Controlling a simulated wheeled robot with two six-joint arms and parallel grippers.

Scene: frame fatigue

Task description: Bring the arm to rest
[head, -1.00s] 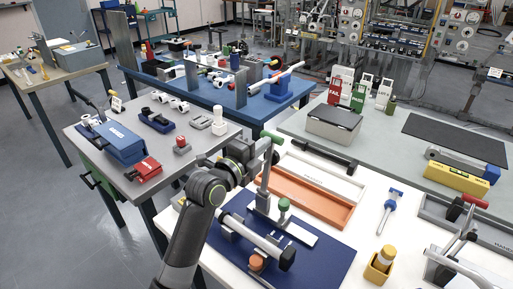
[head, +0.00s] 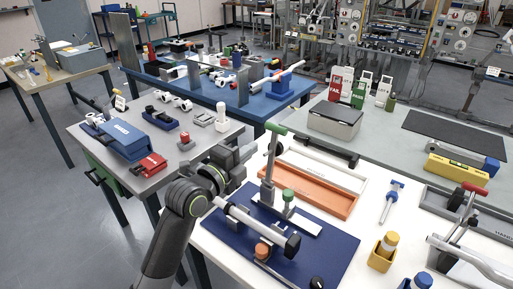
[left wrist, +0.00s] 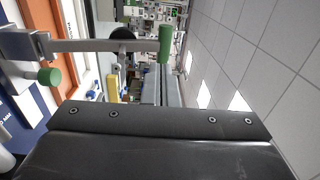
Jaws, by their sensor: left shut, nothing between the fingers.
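My left arm comes in from the bottom left in the head view. My left gripper (head: 246,153) is above the edge of the white table, left of an upright grey lever with a green handle (head: 276,129). It is shut and empty, apart from the lever. In the left wrist view the gripper's dark body fills the bottom and its shut fingers (left wrist: 168,88) point away. The green handle (left wrist: 166,43) and a green knob (left wrist: 50,76) lie beyond to the left in that view. My right gripper is not in view.
Below the gripper, a dark blue mat (head: 325,262) carries the clamp fixture and a white tube with a black end (head: 262,229). An orange tray (head: 342,210) lies behind. The grey table at left holds a blue box (head: 125,141) and a red block. Floor is clear at lower left.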

